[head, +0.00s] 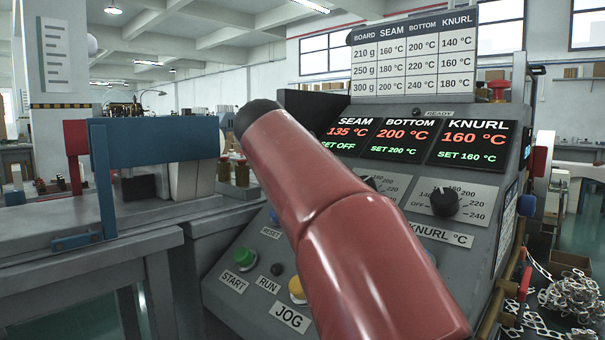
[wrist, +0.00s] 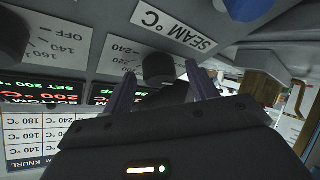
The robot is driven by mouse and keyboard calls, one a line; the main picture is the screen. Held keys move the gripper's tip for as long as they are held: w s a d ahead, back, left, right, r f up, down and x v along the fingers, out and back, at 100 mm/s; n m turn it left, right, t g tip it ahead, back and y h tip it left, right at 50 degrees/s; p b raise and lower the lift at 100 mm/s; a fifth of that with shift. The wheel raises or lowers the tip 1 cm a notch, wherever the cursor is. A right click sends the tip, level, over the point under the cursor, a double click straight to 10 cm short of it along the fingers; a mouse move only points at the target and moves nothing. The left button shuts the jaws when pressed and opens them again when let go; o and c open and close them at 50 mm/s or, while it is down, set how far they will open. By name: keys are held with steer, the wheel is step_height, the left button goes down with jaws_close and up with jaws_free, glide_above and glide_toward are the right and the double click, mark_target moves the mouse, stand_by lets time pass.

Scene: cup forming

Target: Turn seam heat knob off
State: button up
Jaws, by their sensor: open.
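The seam heat knob (wrist: 158,68) shows in the wrist view as a dark round shape between my fingertips, on a pale dial below the SEAM °C label (wrist: 174,22). My gripper (wrist: 160,73) is open, one finger on each side of the knob; I cannot tell whether they touch it. The knob's pointer is hidden. In the head view my red arm covers the seam knob and gripper. The seam display (head: 348,130) reads 135 °C in red and SET OFF in green.
The bottom knob (head: 370,183) is partly behind my arm; the knurl knob (head: 444,202) is right of it. The green start button (head: 245,258) and yellow jog button (head: 297,289) sit lower on the sloped panel. A settings board (head: 415,58) stands above the displays.

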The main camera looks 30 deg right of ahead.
steer(key=shift+a+r, duration=0.1)
steer(key=v, duration=0.7)
steer(key=shift+s, duration=0.25)
steer(key=shift+a+r, duration=0.15)
steer(key=shift+a, duration=0.05)
